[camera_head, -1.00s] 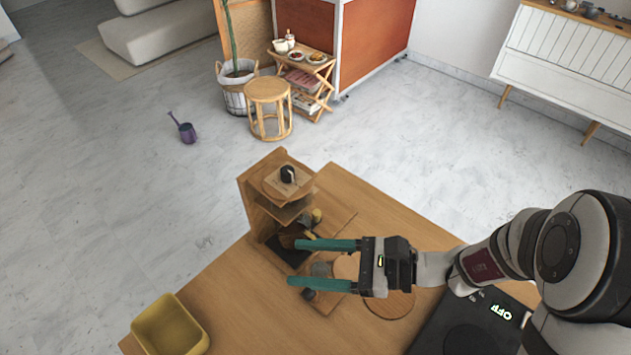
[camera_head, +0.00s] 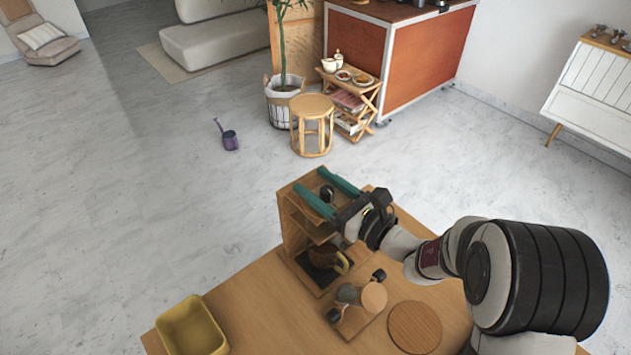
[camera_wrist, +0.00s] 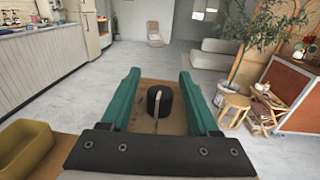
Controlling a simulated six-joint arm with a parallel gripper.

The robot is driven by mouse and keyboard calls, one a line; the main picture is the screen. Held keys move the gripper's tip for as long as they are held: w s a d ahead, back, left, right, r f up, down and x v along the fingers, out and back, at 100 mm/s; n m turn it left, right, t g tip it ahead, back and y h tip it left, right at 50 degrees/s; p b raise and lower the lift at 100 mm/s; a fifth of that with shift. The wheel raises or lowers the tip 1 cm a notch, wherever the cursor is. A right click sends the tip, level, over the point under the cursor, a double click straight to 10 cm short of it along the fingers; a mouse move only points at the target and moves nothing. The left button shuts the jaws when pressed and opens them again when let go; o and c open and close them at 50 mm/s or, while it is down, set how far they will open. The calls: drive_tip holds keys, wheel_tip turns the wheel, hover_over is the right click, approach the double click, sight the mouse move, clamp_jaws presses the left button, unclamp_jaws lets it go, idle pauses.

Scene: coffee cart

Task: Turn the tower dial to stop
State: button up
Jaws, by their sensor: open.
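The tower dial (camera_head: 327,192) is a dark round knob on top of the wooden tower (camera_head: 294,225). In the wrist view the black dial (camera_wrist: 160,101) shows a pale raised bar across it, pointing roughly toward the camera. My gripper (camera_head: 327,187) is open at the height of the tower top. Its two teal fingers lie on either side of the dial, apart from it as far as the views show. The wrist view also shows the gripper (camera_wrist: 160,85) with the dial between its fingers. Any stop mark is too small to make out.
A carafe (camera_head: 326,258) stands on the dark plate in the tower. A small grinder-like object (camera_head: 350,296), a round wooden board (camera_head: 414,327) and a yellow bin (camera_head: 191,328) are on the table (camera_head: 260,300). Open floor lies beyond the tower.

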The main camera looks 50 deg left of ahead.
drive_tip(key=shift+a, duration=0.4)
clamp_jaws()
drive_tip(key=shift+s+n+g, duration=0.25)
drive_tip(key=shift+n+g, duration=0.45)
drive_tip(key=shift+g, duration=0.4)
unclamp_jaws()
